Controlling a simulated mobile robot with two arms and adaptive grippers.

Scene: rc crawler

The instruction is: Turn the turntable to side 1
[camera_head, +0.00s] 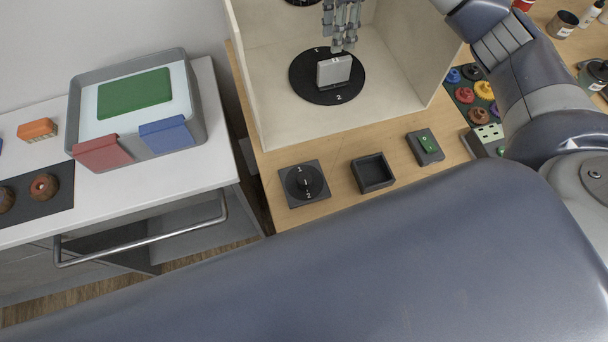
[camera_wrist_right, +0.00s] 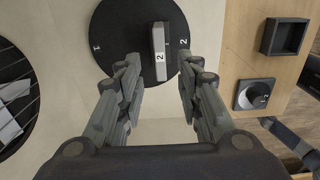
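The turntable (camera_head: 308,88) is a black disc inside the pale booth, marked 1 at its far edge and 2 at its near edge in the head view. It also shows in the right wrist view (camera_wrist_right: 125,30). A light grey block (camera_head: 334,70) stands upright on it; a face labelled 2 shows in the right wrist view (camera_wrist_right: 159,38). My right gripper (camera_head: 342,30) hangs over the disc's far side. In the right wrist view its fingers (camera_wrist_right: 158,64) are spread and empty, with the block just ahead between them. My left gripper is out of view.
Pale booth walls (camera_head: 415,45) stand around the turntable. Coloured gears (camera_head: 484,90) lie right. A grey bin (camera_head: 190,80) stands on the left cabinet.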

